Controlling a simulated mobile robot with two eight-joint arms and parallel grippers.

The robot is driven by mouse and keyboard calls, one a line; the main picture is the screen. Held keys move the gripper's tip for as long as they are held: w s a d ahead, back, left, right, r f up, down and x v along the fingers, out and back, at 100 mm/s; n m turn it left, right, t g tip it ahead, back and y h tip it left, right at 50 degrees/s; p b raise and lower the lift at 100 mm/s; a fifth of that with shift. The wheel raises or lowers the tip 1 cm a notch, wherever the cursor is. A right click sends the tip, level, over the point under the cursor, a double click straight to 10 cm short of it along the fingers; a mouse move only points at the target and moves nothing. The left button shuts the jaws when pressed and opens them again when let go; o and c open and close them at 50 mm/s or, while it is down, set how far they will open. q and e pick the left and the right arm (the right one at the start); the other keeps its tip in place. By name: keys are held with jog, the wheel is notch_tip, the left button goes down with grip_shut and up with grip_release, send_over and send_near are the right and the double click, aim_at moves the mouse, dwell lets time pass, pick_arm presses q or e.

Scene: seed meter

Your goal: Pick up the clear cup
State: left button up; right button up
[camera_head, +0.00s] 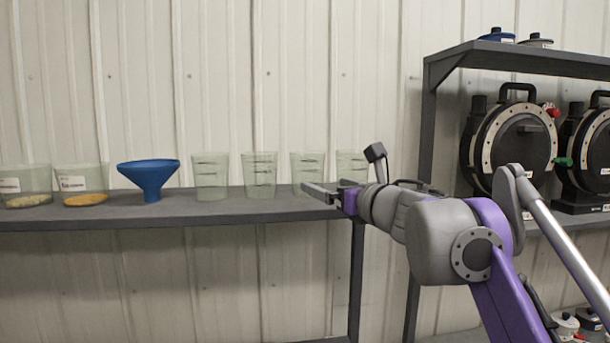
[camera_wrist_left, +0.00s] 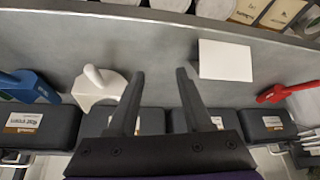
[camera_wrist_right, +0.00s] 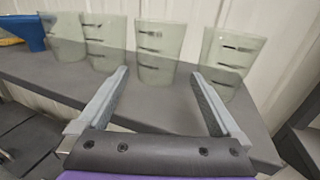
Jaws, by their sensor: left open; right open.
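Several clear, slightly green cups with dark level marks stand upright in a row on a grey shelf (camera_head: 240,211). In the head view the third cup from the left (camera_head: 307,168) is just beyond my right gripper (camera_head: 322,190), and the rightmost cup (camera_head: 352,164) is partly hidden behind it. My right gripper is open and empty. In the right wrist view a cup (camera_wrist_right: 158,48) stands beyond and between the fingertips (camera_wrist_right: 160,74), with another cup (camera_wrist_right: 232,52) to its right. My left gripper (camera_wrist_left: 160,73) is open and empty, away from the cups.
A blue funnel (camera_head: 148,176) and clear containers (camera_head: 80,181) with yellowish contents stand left of the cups. A rack (camera_head: 430,110) with round black machines (camera_head: 512,140) is at the right. Below my left gripper are a white-handled scoop (camera_wrist_left: 97,88), dark boxes (camera_wrist_left: 262,124) and a red tool (camera_wrist_left: 287,91).

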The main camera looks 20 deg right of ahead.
aim_at(316, 179)
pick_arm(q)
jog(key=shift+s+r, duration=0.2)
jog(key=shift+r, duration=0.05)
pick_arm(e)
jog(key=shift+w+r, duration=0.15)
jog(key=shift+w, duration=0.15)
jog(key=w, duration=0.4)
jog(key=w+p, duration=0.1)
jog(key=w, duration=0.1)
jog(key=shift+w+a+r, duration=0.1)
jog(key=shift+a+r, duration=0.1)
jog(key=shift+a, duration=0.2)
jog(key=shift+w+f, duration=0.1)
jog(key=shift+w, duration=0.25)
jog(key=shift+s, duration=0.15)
jog(key=shift+c, duration=1.8)
pick_arm(q)
jog(key=shift+w+r, duration=0.5)
jog(key=shift+r, duration=0.15)
pick_arm(e)
jog(key=c, duration=0.6)
